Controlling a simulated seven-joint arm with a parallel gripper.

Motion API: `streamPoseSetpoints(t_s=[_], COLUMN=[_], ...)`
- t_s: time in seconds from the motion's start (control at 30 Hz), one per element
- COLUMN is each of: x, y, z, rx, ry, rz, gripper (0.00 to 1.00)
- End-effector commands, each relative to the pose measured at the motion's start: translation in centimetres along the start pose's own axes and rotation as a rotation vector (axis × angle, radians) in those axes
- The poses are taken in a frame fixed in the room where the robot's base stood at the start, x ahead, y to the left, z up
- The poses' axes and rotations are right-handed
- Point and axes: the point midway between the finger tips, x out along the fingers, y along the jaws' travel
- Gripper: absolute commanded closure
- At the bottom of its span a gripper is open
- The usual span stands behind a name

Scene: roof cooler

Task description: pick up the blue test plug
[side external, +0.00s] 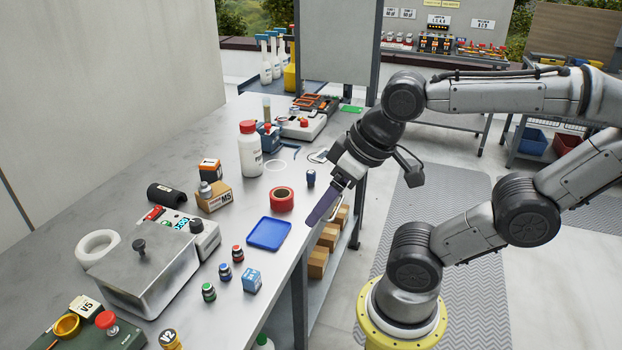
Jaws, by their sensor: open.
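A small dark plug with a blue band (225,271) stands upright on the metal bench. It is between a similar plug with a red band (237,254) and one with a green band (208,292). My gripper (318,218) is open above the bench's right edge, tilted down to the left. It is well to the right of the blue plug and apart from it. One long purple finger shows clearly; the gap between the fingers is hard to see from here.
A blue tray (268,233) and a blue-and-white box (252,281) lie near the plugs. A metal box with a knob (145,270) stands to their left. Red tape (282,199), a white bottle (250,150) and a small blue-topped item (311,177) stand farther back.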

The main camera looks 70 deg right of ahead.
Motion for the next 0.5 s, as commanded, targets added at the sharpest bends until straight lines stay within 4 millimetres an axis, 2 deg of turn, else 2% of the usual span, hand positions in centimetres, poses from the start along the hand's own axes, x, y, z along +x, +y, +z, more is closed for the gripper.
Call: streamPoseSetpoints(t_s=[0.1,0.27,0.37,0.5], x=[-1.9,-3.2,-3.4,-2.3], y=[-0.2,0.6,2.0,5.6], z=[-2.5,-7.3,-10.8,-15.7], rx=[0.15,0.403,0.58,0.846], ry=[0.026,0.002,-0.02,-0.059], rz=[-0.004,0.031,0.069,0.141], gripper=[0.28,0.28,0.28,0.28])
